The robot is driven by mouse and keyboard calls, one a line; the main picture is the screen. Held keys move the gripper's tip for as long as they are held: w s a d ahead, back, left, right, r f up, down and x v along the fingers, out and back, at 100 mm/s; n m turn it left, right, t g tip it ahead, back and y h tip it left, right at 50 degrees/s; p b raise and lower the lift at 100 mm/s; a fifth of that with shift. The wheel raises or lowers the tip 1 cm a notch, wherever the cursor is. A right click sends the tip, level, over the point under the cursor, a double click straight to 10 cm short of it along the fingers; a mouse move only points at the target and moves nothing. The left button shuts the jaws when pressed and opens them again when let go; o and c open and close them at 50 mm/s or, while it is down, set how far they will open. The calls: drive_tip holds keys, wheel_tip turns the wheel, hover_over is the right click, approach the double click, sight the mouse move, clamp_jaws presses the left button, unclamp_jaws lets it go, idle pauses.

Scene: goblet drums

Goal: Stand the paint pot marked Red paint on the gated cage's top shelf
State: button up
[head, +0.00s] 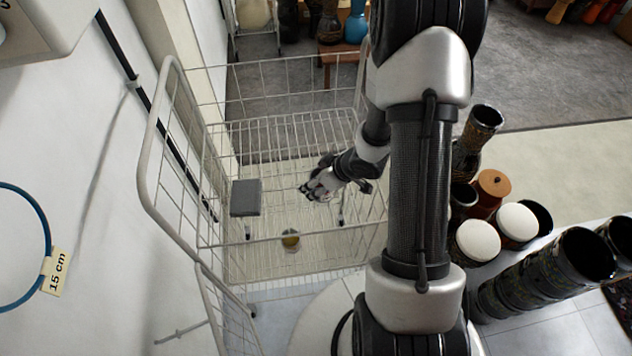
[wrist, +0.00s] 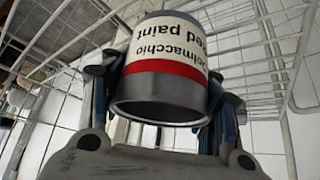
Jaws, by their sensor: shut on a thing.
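In the wrist view, the paint pot (wrist: 160,70) is a grey metal can. Its white label with a red band reads "Red paint" and shows upside down in this picture. My gripper (wrist: 162,108) has a finger on either side of the pot and is shut on it. In the head view my gripper (head: 320,187) is small and far off, within the outline of the white wire gated cage (head: 160,150). The pot is hard to make out there. A wire shelf (head: 290,135) shows beyond my gripper. Whether the pot touches any shelf cannot be told.
A grey box (head: 246,198) and a small yellowish round thing (head: 290,239) show through the cage's mesh, left of and below my gripper. A white wall (head: 90,220) runs close on the left.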

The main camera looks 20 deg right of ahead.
drive_tip(key=shift+f, duration=0.2)
drive_tip(key=o, duration=1.2)
drive_tip(key=shift+o, duration=0.2)
drive_tip(key=shift+r, duration=0.1)
